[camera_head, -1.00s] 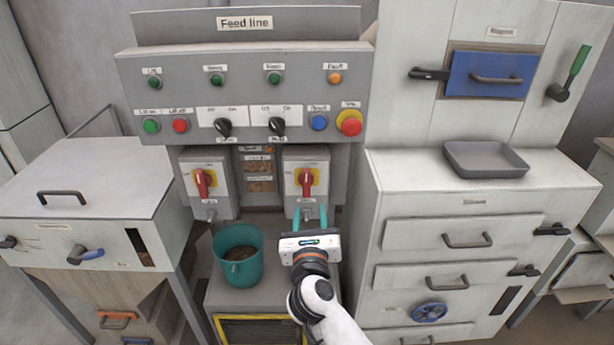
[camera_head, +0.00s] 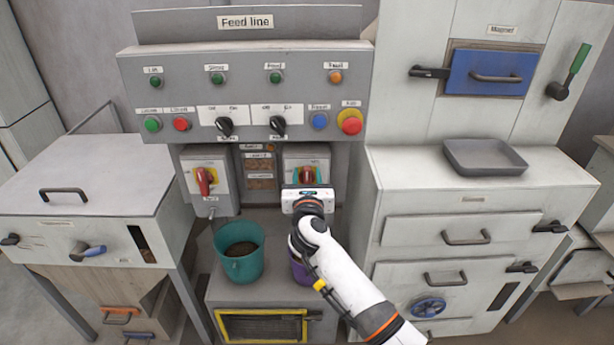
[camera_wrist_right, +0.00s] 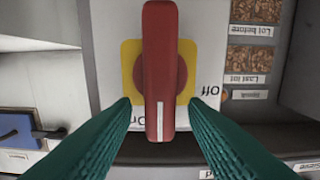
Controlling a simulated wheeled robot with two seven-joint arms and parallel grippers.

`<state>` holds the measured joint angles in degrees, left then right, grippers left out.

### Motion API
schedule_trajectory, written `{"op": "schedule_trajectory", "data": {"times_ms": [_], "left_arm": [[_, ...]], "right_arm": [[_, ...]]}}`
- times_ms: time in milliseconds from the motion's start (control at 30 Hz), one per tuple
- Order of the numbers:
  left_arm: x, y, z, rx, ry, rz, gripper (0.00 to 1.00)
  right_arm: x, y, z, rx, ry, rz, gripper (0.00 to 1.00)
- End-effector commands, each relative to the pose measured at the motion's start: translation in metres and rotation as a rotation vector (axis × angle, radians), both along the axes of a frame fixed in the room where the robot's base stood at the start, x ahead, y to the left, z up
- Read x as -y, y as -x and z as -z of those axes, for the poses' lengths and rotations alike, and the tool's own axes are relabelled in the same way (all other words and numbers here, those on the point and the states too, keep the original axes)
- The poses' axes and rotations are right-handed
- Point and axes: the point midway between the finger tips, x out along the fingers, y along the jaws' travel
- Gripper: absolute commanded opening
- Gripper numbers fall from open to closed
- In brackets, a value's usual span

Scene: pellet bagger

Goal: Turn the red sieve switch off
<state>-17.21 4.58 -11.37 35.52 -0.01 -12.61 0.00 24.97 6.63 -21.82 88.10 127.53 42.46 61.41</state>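Two grey switch boxes with red rotary handles on yellow plates hang under the Feed line panel; I cannot read clearly which is the sieve's. The left red switch (camera_head: 204,181) stands free. My right gripper (camera_head: 307,176) is at the right box (camera_head: 293,161), its body covering the box's lower part. In the right wrist view, this box's red handle (camera_wrist_right: 158,60) stands between the two teal fingers (camera_wrist_right: 160,102), which are open with a gap on each side. The handle's white-marked end points towards "On", partly hidden; "Off" is to the right. My left gripper is not in view.
A teal bucket (camera_head: 238,257) and a purple bucket (camera_head: 299,270), partly behind my right arm, stand below the boxes. The button panel (camera_head: 190,97) overhangs above. A white cabinet (camera_head: 470,200) with a grey tray (camera_head: 485,161) stands to the right.

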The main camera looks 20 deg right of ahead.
Motion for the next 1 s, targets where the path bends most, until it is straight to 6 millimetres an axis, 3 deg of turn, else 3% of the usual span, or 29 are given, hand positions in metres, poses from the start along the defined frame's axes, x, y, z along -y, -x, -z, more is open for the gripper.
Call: {"op": "schedule_trajectory", "data": {"times_ms": [233, 500, 767, 1000], "left_arm": [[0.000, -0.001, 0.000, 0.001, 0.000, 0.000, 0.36], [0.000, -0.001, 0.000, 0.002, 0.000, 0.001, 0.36], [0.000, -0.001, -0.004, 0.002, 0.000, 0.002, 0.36], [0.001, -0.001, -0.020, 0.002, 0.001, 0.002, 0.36]], "right_arm": [[0.000, -0.001, 0.000, 0.001, 0.000, -0.001, 0.40], [0.000, 0.000, 0.000, 0.000, 0.001, -0.001, 0.00], [-0.001, 0.000, 0.000, -0.007, 0.019, -0.001, 0.00], [-0.004, -0.001, -0.002, -0.039, 0.122, -0.001, 0.00]]}}
